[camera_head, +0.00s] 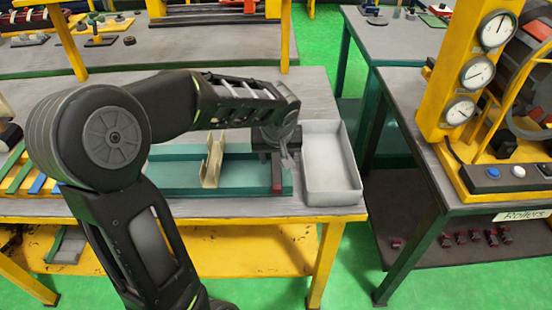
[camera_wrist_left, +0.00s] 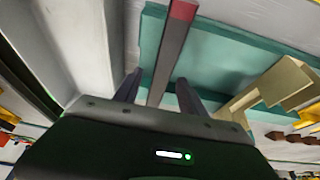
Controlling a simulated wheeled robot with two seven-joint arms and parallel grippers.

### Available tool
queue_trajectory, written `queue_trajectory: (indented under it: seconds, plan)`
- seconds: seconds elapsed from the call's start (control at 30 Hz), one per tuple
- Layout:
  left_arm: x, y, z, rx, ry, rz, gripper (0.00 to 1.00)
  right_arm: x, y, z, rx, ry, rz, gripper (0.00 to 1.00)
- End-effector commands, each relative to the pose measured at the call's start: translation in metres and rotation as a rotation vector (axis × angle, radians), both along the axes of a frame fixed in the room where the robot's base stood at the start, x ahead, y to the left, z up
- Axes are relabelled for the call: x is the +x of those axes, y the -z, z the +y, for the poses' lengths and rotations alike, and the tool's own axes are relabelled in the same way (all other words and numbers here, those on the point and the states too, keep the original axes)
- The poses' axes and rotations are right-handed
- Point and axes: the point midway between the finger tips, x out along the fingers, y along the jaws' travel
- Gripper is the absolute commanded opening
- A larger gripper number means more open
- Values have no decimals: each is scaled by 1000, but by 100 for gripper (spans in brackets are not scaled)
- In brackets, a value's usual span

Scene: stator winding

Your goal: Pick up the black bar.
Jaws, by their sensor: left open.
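The black bar (camera_head: 277,173) lies across the right end of the teal tray, close to the white bin. In the left wrist view the bar (camera_wrist_left: 169,55) runs up the picture and ends in a red tip. My left gripper (camera_head: 283,154) is over the bar, coming down from above. In the wrist view its two fingers (camera_wrist_left: 157,88) are apart, one on each side of the bar, with gaps visible. The bar's near part is hidden behind the gripper body in that view. My right gripper is not in view.
The teal tray (camera_head: 240,178) holds a tan U-shaped bracket (camera_head: 212,161) left of the bar. An empty white bin (camera_head: 333,190) stands at the right table edge. A yellow gauge post (camera_head: 447,75) is on the right-hand table. Blue and green strips lie at left.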

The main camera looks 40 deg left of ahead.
Motion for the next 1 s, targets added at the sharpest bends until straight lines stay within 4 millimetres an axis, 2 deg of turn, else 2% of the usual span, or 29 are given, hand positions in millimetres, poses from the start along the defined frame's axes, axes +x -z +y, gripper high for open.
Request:
queue_trajectory:
  seconds: [0.53,1.0]
  plan:
    - [0,0,0,1,0,-1,47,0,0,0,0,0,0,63]
    - [0,0,0,0,0,0,9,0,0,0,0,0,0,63]
